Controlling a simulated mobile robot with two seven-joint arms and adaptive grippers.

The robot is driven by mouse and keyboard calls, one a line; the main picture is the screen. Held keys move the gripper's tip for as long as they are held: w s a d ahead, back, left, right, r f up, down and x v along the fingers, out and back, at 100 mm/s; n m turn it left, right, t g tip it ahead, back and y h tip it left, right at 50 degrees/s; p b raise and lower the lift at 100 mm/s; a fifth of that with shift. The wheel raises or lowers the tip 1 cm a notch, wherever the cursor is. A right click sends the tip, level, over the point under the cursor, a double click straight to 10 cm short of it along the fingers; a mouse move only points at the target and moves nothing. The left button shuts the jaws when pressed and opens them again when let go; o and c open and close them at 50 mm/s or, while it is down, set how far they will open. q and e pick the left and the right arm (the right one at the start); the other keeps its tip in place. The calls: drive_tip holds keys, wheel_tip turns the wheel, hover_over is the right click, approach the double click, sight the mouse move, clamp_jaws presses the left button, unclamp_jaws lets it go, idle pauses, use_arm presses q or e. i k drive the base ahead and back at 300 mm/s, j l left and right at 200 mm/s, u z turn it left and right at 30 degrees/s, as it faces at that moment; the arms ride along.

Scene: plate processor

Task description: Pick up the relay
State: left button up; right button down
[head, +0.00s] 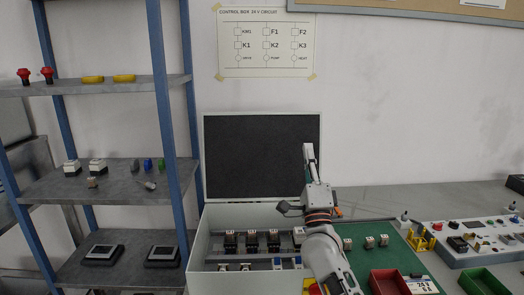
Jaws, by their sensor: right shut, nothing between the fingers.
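My right gripper (308,150) is shut and empty. It is raised in front of the open lid of the control box, fingers pointing up in the picture. Small relay-like blocks with pale tops, among them one block (369,242), stand on the green mat (425,262) to the right of my right arm. Larger dark blocks with white tops, among them one (252,240), sit in a row inside the control box (203,245). Which one is the relay, I cannot tell for sure. My right arm hides part of the box and mat. My left gripper is not in view.
A red bin (388,282) and a green bin (484,281) stand at the front right. A grey panel with knobs (470,246) and a yellow holder (421,240) are at the right. A shelf rack (120,185) with parts is at the left.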

sight(251, 234)
drive_tip(key=k, duration=0.85)
